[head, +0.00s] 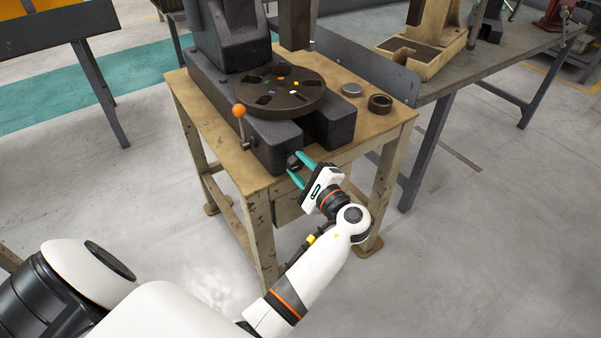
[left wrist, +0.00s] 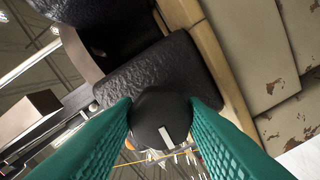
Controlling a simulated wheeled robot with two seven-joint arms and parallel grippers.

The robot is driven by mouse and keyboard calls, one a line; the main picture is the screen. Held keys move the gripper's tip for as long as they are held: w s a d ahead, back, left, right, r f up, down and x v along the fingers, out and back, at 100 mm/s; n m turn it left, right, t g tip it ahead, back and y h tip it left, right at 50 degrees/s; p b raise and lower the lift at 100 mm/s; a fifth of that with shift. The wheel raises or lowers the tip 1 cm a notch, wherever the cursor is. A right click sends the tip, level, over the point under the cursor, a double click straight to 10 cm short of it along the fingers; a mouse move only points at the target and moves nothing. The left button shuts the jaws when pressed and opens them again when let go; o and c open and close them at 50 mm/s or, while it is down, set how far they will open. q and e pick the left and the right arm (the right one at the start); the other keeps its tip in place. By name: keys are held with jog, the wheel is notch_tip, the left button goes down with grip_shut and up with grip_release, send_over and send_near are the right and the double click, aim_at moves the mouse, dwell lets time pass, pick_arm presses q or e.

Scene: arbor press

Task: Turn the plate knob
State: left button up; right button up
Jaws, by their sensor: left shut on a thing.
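The plate knob is a dark round knob (head: 293,161) on the front of the press's black base. In the left wrist view the knob (left wrist: 160,118) has a white line on its face, which stands close to upright in the picture. My left gripper (head: 300,170) has teal fingers, one on each side of the knob, and is shut on it. The wrist view shows both ribbed fingers (left wrist: 163,128) against its sides. The dark round plate (head: 262,105) with slots and small coloured marks sits above on the press base. My right gripper is not in view.
The arbor press (head: 228,40) stands on a worn wooden-topped table (head: 355,130). A lever with an orange ball (head: 239,110) sticks up left of the knob. A dark ring (head: 380,103) and a small grey disc (head: 351,90) lie at right. Open floor surrounds the table's front.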

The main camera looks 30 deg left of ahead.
pick_arm(q)
jog(key=shift+n+b, duration=0.3)
jog(key=shift+n, duration=0.2)
jog(key=shift+r, duration=0.1)
jog(key=o, duration=1)
jog(key=shift+a, duration=0.1)
